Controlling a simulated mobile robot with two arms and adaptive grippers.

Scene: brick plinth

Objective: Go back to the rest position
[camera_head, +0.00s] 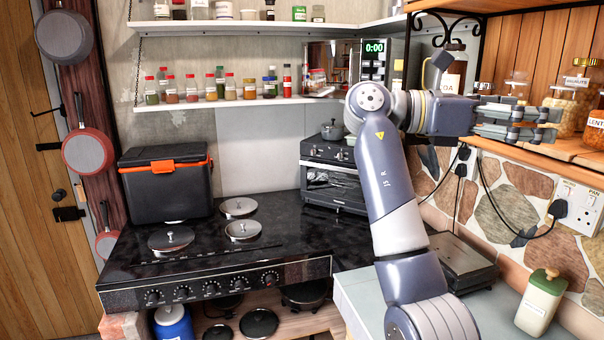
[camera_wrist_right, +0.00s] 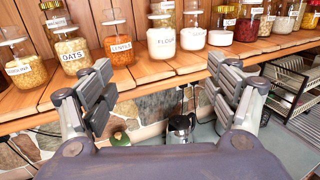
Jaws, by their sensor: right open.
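My right gripper (camera_head: 515,122) is raised at the right of the head view, level with the wooden shelf (camera_head: 545,150). In the right wrist view the right gripper (camera_wrist_right: 165,95) has its two fingers wide apart. Nothing is between them. The shelf edge and a row of labelled jars lie beyond the fingertips, including an oats jar (camera_wrist_right: 72,55), a lentils jar (camera_wrist_right: 120,48) and a flour jar (camera_wrist_right: 162,40). I cannot tell from the head view how close the fingers are to the jars. My left gripper is not in view.
A stove (camera_head: 215,260) with round burner covers and a black cool box (camera_head: 166,185) stand at the left. A toaster oven (camera_head: 333,178) is behind my arm. A green-lidded container (camera_head: 540,303) stands on the right counter. Wall sockets with cables (camera_head: 577,206) are below the shelf.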

